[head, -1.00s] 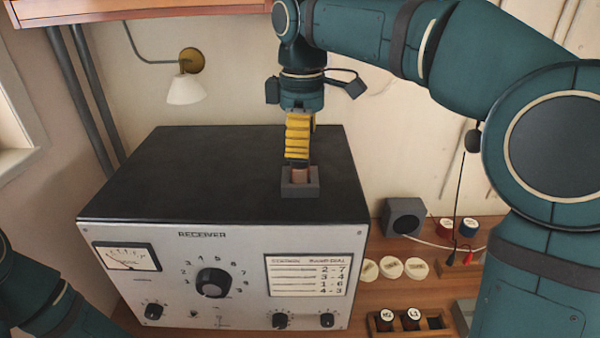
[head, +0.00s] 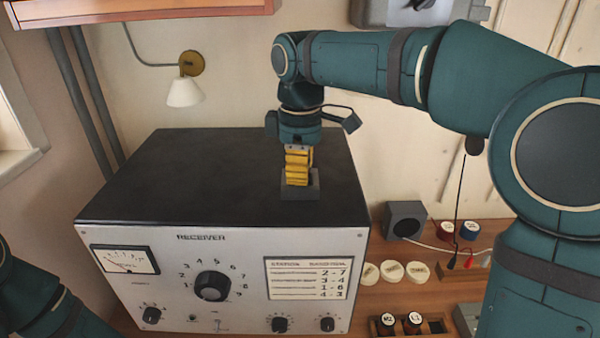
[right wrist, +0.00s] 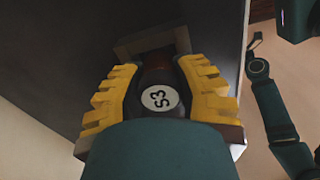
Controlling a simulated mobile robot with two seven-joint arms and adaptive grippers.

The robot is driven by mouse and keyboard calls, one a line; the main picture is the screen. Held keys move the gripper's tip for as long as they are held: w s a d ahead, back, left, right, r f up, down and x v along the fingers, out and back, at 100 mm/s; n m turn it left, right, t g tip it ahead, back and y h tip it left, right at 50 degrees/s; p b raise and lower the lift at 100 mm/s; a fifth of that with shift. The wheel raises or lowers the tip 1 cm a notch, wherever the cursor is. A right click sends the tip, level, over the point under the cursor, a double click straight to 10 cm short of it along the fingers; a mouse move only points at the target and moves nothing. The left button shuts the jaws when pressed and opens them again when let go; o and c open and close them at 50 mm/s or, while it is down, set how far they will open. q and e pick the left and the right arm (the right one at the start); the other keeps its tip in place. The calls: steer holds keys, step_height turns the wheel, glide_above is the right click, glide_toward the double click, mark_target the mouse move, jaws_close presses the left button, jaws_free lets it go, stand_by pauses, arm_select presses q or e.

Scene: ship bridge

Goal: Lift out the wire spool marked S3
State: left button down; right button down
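The wire spool marked S3 (right wrist: 160,98) has a dark end with a white round label and stands in a square holder (right wrist: 126,50) on top of the receiver. The holder also shows in the head view as a small grey block (head: 300,192). My right gripper (right wrist: 160,88) is lowered over it, with a yellow finger on each side of the spool. The fingers are very close to it; I cannot tell whether they press on it. In the head view my right gripper (head: 298,182) hides the spool. My left gripper is out of view.
The receiver (head: 230,160) fills the middle left. To its right a wooden rack (head: 398,328) holds spools marked M2 and L1. Pale discs (head: 391,271), a grey box (head: 405,220) and red and blue spools (head: 469,230) are on the desk. A lamp (head: 184,92) hangs behind.

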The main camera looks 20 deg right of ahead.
step_height(320, 180, up, 10)
steer(key=shift+r+p, duration=0.1)
steer(key=shift+p, duration=0.7)
steer(key=shift+f, duration=0.25)
